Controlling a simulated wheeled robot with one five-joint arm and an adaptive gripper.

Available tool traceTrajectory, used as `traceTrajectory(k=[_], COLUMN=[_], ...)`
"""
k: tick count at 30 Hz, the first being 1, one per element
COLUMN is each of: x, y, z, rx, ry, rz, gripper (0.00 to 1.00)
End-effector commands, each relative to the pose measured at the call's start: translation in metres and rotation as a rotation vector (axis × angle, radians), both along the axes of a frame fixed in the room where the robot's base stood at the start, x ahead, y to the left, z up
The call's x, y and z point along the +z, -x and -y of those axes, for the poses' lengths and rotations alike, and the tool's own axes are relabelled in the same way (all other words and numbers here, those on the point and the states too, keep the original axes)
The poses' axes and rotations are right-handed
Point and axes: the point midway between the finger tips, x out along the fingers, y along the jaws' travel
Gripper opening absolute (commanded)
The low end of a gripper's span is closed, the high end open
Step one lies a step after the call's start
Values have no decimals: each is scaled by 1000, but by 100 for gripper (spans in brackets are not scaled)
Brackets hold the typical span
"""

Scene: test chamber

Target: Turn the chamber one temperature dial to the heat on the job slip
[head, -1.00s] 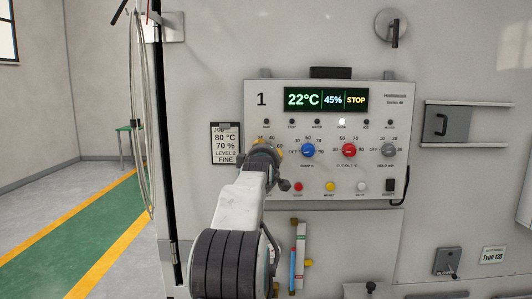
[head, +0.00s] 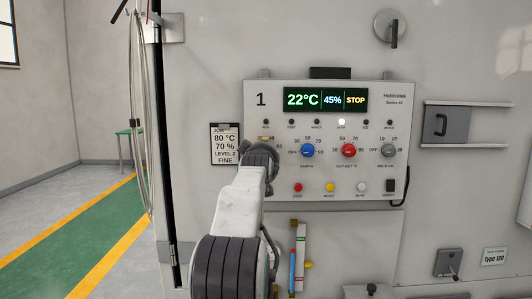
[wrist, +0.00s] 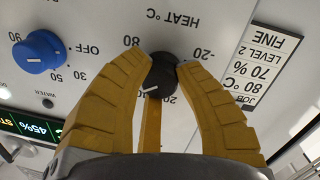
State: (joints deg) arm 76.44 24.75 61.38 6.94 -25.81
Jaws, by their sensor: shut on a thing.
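The black heat dial (wrist: 158,76) is on the panel in the wrist view, which shows the lettering upside down. My gripper (wrist: 163,68) is shut on this dial, with yellow fingers around it. The dial's white line points to the picture's left and slightly down, on the side between the 80 and 20 marks; the exact mark is hidden by a finger. In the head view my gripper (head: 262,150) covers the dial. The job slip (head: 225,146) hangs left of the panel and reads 80 °C, 70 %, LEVEL 2, FINE. The display (head: 325,99) reads 22°C, 45%, STOP.
A blue dial (head: 307,150), a red dial (head: 348,150) and a grey dial (head: 388,150) sit in a row right of my gripper. Several push buttons (head: 330,187) lie below them. The blue dial also shows close by in the wrist view (wrist: 40,52).

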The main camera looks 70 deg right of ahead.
Motion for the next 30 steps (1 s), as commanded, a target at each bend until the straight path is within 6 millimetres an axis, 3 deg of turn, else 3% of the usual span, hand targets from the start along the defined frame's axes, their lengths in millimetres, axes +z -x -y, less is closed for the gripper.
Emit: traceTrajectory(k=[9,24,25,30], x=[2,2,2,2], y=[-2,-2,-2,-2], z=[0,-1,-1,-1], rx=[-3,-4,-4,-4], ry=[-29,-32,-32,-34], rz=[101,117,117,116], gripper=[0,0,32,47])
